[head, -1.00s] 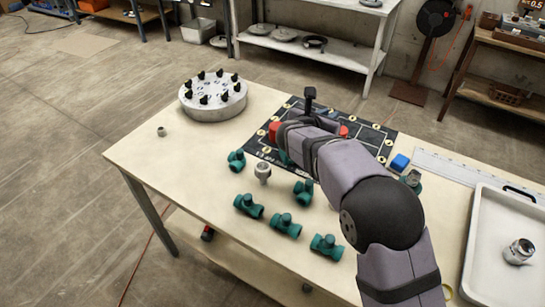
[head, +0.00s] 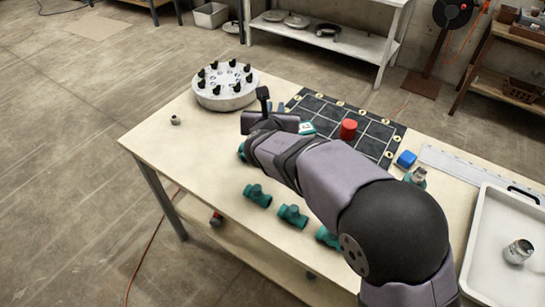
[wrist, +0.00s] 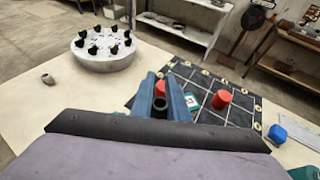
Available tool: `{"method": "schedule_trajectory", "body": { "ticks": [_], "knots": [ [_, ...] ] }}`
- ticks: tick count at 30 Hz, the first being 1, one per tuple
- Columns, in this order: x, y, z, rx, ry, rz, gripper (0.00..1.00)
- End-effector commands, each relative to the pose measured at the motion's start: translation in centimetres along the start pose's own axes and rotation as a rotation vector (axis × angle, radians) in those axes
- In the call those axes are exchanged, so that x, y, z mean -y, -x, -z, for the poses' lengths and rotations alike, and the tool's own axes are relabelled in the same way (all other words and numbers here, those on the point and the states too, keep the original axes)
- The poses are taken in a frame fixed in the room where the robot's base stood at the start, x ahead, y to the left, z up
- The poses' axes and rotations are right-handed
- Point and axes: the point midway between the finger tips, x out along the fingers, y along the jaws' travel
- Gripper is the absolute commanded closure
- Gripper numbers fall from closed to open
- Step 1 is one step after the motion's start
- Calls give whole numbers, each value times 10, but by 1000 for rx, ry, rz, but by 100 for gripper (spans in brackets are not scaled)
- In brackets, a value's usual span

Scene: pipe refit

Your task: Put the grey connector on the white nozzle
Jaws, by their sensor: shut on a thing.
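In the head view my arm covers the held piece. No piece is clearly recognisable as the white nozzle. A small pale grey ring-shaped piece (head: 175,120) stands apart at the table's left; it also shows in the wrist view (wrist: 47,79). A metallic fitting (head: 518,251) lies in the tray at right.
A round white disc (head: 226,100) with several black knobs stands at the back left. A dark grid mat (head: 375,149) holds a red cylinder (head: 348,129). Several teal fittings (head: 257,195) lie along the front. A blue block (head: 406,159) and white tray (head: 476,235) are at right.

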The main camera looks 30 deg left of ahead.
Motion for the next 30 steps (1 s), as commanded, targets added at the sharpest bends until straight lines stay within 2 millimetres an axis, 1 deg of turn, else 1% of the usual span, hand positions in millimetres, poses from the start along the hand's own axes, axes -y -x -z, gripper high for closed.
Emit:
{"method": "schedule_trajectory", "body": {
  "ticks": [4, 7, 16, 20, 26, 30],
  "knots": [
    [-3, 0, 2, 2, 0, 1, 100],
    [-2, -4, 10, 0, 1, 2, 100],
    [-2, -20, 50, -1, 2, 3, 100],
    [-2, -23, 58, 2, 0, 3, 100],
    [-2, -25, 62, 1, 0, 3, 100],
    [-2, -30, 76, 0, 3, 3, 100]
  ]
}}
